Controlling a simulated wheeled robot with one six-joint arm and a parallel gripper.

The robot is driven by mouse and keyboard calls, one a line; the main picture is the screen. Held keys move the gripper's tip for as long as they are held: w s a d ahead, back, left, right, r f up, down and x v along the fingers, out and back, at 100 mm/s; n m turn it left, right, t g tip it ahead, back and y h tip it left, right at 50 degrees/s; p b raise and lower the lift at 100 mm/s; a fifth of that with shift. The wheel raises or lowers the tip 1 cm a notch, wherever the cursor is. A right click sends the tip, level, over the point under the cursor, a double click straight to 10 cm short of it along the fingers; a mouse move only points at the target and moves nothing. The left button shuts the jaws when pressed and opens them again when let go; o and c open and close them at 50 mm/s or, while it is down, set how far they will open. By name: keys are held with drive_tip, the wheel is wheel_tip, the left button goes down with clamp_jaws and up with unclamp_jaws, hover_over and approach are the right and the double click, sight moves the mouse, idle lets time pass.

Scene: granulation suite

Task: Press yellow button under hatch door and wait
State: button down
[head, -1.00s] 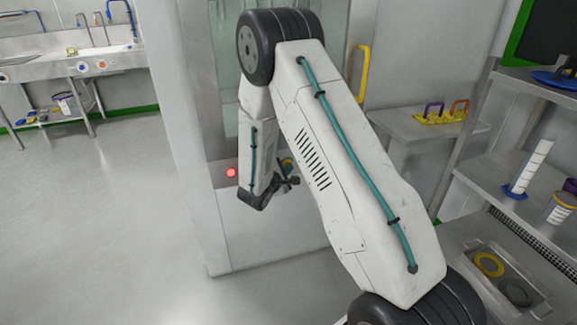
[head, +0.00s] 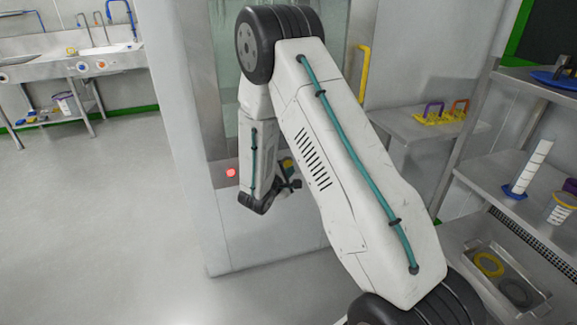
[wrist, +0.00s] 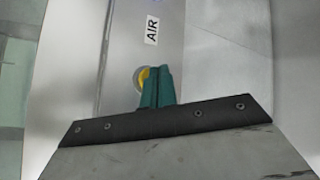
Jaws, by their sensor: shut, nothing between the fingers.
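The yellow button (wrist: 144,75) sits in a round pale ring on a metal panel, below a label reading "AIR" (wrist: 152,30). My gripper (wrist: 158,72) has its green fingers shut, with nothing between them. The fingertips overlap the right part of the button in the wrist view and hide some of it. Whether they touch it I cannot tell. In the head view my gripper (head: 290,178) is small and partly behind my arm, close to the panel below the glass hatch door (head: 226,80). My arm covers much of the door.
A red light (head: 231,173) glows on the panel left of my wrist. A yellow handle (head: 363,73) is at the door's right. A metal shelf unit (head: 495,185) with rings and tubes stands close on the right. A sink (head: 75,65) is at the back left. The floor at left is clear.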

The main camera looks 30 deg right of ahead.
drive_tip(key=s, duration=0.2)
drive_tip(key=s+a, duration=0.1)
drive_tip(key=s, duration=0.1)
drive_tip(key=shift+s+a, duration=0.2)
drive_tip(key=shift+s, duration=0.2)
idle(0.7)
